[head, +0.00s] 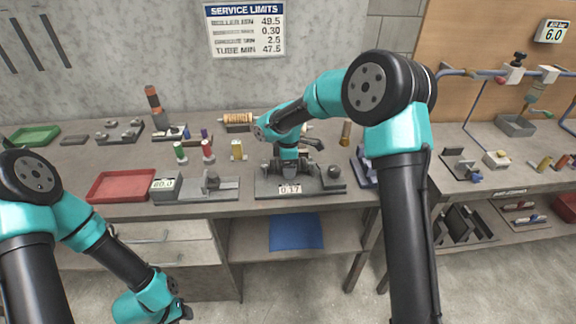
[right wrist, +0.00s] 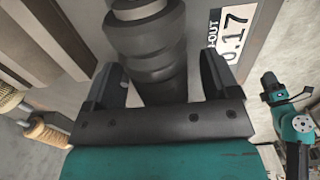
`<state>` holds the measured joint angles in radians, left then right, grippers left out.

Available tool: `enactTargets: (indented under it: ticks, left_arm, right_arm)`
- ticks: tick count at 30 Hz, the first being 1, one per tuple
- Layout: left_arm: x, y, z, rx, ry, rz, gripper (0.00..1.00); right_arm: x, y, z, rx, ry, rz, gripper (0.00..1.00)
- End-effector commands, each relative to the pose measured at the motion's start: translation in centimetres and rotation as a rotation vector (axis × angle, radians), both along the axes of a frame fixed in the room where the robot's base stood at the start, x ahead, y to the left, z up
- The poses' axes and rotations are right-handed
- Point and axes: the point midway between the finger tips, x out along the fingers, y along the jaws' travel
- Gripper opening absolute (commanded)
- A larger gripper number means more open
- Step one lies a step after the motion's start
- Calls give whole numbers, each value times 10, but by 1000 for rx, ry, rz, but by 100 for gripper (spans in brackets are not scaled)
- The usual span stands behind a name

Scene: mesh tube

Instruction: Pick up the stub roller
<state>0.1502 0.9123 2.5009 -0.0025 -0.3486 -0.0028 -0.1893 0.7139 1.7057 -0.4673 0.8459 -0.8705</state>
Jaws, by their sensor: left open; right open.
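A dark grey stepped cylinder (right wrist: 150,50), which looks like the stub roller, lies between the two fingers of my right gripper (right wrist: 160,78) in the right wrist view. The fingers stand apart on either side of it; I cannot tell if either touches. In the head view my right gripper (head: 287,166) points down over the grey run-out stand, and hand and arm hide most of what lies there. My left gripper (head: 178,311) hangs low at the bottom left, in front of the bench and away from the parts; it is open.
The run-out stand (head: 263,188) has a 0.17 display (head: 290,189). To its left are a grey fixture (head: 222,188), a 60.0 display box (head: 165,185) and a red tray (head: 118,186). Several coloured spools stand behind. A tan roller (head: 237,119) lies at the back.

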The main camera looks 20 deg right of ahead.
Motion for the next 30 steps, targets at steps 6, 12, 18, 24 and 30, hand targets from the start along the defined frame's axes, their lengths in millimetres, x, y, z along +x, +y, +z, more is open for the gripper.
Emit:
enactTargets:
  ticks: [6, 12, 18, 24, 30]
  left_arm:
    - [0, 0, 0, 0, 0, 0, 43]
    - [0, 0, 0, 0, 0, 0, 43]
    - [0, 0, 0, 0, 0, 0, 43]
    - [0, 0, 0, 0, 0, 0, 43]
    - [0, 0, 0, 0, 0, 0, 43]
  right_arm:
    - [0, 0, 0, 0, 0, 0, 81]
    - [0, 0, 0, 0, 0, 0, 75]
    - [0, 0, 1, 0, 0, 0, 56]
    - [0, 0, 1, 0, 0, 0, 37]
    - [0, 0, 1, 0, 0, 0, 18]
